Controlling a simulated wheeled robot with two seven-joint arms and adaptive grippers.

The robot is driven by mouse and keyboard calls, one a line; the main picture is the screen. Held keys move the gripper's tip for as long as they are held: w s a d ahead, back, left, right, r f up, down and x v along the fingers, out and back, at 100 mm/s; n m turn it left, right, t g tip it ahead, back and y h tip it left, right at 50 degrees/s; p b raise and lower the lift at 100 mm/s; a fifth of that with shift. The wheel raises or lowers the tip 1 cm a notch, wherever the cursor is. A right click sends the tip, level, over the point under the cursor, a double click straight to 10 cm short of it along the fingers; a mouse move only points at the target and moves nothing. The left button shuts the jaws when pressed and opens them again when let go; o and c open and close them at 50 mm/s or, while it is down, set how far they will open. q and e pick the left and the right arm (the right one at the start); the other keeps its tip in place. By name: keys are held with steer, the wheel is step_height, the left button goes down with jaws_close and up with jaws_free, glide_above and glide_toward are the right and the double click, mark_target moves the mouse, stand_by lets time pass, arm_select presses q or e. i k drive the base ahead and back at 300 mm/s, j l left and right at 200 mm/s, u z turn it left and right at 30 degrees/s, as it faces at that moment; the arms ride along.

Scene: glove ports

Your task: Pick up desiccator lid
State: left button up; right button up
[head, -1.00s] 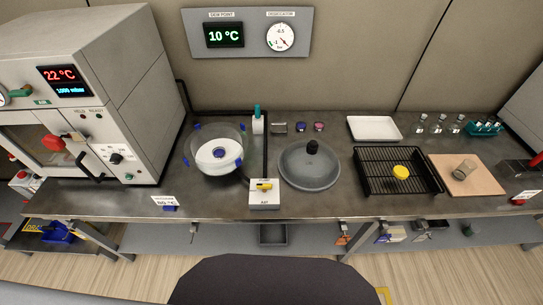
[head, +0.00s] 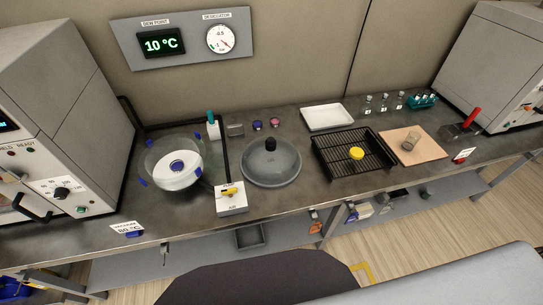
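The desiccator lid (head: 271,166) is a grey translucent dome with a black knob on top. It lies on the bench near the middle of the head view. The desiccator base (head: 174,164) is a clear round bowl with blue clips and a white plate inside, standing open to the left of the lid. A white valve box (head: 231,198) with a yellow handle sits between them. Neither of my grippers shows in the head view.
A black wire rack (head: 354,172) with a yellow round item stands right of the lid. A white tray (head: 327,117), a wooden board (head: 414,146) with a glass beaker, and several small bottles are further right. A large oven (head: 50,120) stands at the left.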

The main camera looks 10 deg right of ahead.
mark_target(277, 163)
steer(key=i+l+u, duration=0.1)
steer(key=l, duration=1.7)
steer(key=i+u, duration=0.05)
